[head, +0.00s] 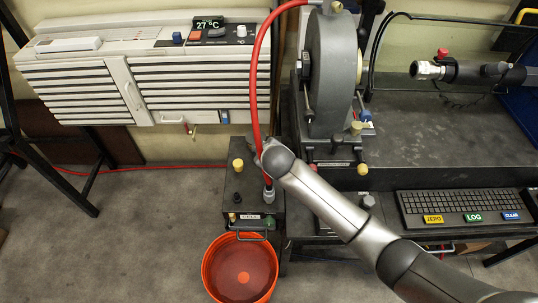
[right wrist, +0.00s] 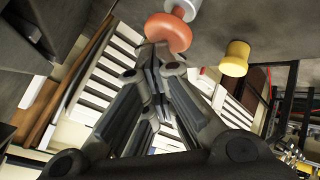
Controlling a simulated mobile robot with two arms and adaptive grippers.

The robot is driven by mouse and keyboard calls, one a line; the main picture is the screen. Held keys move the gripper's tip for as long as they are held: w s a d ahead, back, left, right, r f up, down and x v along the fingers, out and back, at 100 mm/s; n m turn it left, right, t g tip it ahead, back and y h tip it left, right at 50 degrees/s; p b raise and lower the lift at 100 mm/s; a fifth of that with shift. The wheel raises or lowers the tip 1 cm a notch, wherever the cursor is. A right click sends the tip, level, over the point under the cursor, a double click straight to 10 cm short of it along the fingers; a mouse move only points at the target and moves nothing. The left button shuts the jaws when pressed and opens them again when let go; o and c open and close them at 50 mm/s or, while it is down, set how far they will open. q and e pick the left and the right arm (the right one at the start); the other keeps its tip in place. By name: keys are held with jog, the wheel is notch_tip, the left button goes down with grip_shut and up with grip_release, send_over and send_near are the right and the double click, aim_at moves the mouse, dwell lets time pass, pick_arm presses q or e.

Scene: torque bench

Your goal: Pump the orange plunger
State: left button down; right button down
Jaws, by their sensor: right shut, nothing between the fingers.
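The orange plunger knob (right wrist: 168,33) on its pale grey shaft shows at the top of the right wrist view. My right gripper (right wrist: 160,66) is shut and empty, its fingertips just below the knob in the picture. I cannot tell whether they touch it. In the head view my right arm reaches from the lower right to above the dark pump box (head: 265,222). My wrist hides the plunger and the gripper there. My left gripper is not in view.
A yellow knob (right wrist: 235,56) stands beside the plunger. A red hose (head: 258,80) rises near my wrist. An orange bucket (head: 210,283) stands in front of the box. A keyboard (head: 460,205) lies to the right. The floor at left is mostly clear.

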jog(key=shift+d+f+b, duration=0.1)
jog(key=shift+f+b, duration=0.2)
jog(key=shift+f, duration=0.4)
dwell(0.5)
jog(key=shift+r+p, duration=1.7)
jog(key=shift+p, duration=0.2)
notch_tip(320, 180, up, 5)
jog(key=p, duration=0.5)
